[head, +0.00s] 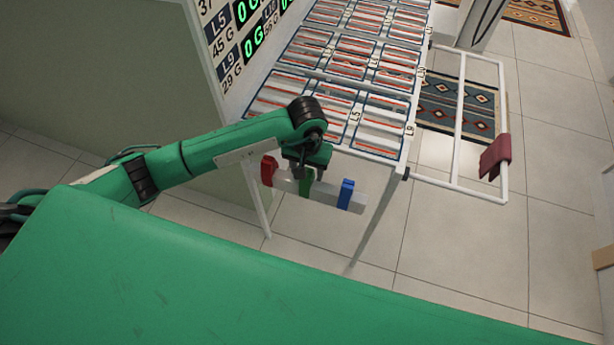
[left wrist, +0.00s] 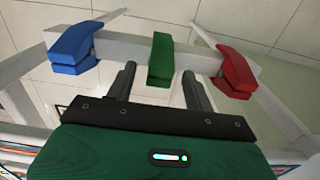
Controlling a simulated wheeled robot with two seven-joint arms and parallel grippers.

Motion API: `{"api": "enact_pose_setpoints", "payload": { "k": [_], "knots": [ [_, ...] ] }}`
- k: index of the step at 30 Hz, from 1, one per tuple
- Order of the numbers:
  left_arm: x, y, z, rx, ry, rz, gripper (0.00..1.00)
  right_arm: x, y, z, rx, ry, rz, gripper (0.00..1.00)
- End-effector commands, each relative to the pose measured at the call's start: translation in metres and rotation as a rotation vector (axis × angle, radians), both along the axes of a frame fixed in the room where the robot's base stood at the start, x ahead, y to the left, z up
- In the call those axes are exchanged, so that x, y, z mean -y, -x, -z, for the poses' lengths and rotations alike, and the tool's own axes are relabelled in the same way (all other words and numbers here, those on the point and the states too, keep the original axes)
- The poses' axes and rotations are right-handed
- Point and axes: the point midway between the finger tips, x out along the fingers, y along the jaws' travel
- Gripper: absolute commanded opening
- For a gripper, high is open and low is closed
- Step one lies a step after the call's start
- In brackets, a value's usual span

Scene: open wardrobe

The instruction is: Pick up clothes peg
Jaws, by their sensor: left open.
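Three clothes pegs sit in a row on a white bar at the near end of a white rack. In the head view the red peg (head: 268,170) is at the left, the green peg (head: 306,184) in the middle and the blue peg (head: 346,194) at the right. My left gripper (head: 302,172) is at the green peg and partly hides it. In the left wrist view the open left gripper (left wrist: 160,88) has its fingers on either side of the green peg (left wrist: 161,58), with gaps on both sides. The blue peg (left wrist: 74,48) and red peg (left wrist: 236,70) lie outside the fingers. My right gripper is not in view.
The white rack (head: 385,147) with slatted, labelled slots stands behind the bar. A board with green digits (head: 250,42) rises at its left. A dark red cloth (head: 495,157) hangs on a white frame at the right. Tiled floor (head: 455,245) is open at the right.

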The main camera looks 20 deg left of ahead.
Motion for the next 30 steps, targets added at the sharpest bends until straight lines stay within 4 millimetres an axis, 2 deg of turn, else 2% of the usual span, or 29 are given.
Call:
{"api": "enact_pose_setpoints", "payload": {
  "k": [7, 15, 25, 30],
  "knots": [
    [0.000, 0.000, 0.001, 0.001, 0.000, 0.000, 0.51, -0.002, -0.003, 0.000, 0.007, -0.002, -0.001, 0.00],
    [0.000, 0.000, 0.001, 0.001, 0.000, 0.000, 0.00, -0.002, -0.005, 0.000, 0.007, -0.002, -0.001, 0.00],
    [0.000, -0.001, -0.001, 0.002, 0.000, 0.000, 0.00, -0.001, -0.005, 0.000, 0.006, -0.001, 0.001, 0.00],
    [0.000, -0.002, -0.013, 0.005, 0.000, 0.000, 0.00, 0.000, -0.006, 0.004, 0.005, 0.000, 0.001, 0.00]
  ]
}}
